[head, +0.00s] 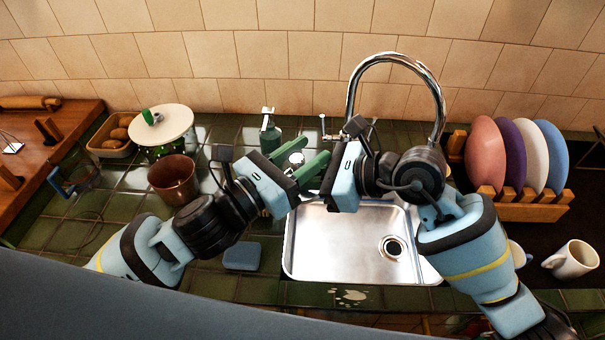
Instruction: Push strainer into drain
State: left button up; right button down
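The drain (393,248) is a round metal ring with a dark middle in the floor of the steel sink (320,253), right of the basin's centre. A small round silver piece (296,159), possibly the strainer, shows between the green fingers of my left gripper (305,157); I cannot tell whether it touches them. These fingers are apart, above the counter behind the basin's back left. My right gripper (318,184) is close beside it, over the back of the basin. Its fingers are mostly hidden, so its opening is unclear.
A tall chrome faucet (398,57) arches behind my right gripper. A green soap bottle (270,138) stands behind my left gripper, a brown pot (173,178) left. A plate rack (530,210) and white mug (572,260) are right. A blue sponge (242,256) lies left of the sink.

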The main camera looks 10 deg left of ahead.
pick_arm(q)
jog(key=shift+s+d, duration=0.1)
jog(key=shift+s, duration=0.05)
jog(key=v, duration=1.2)
dwell(0.3)
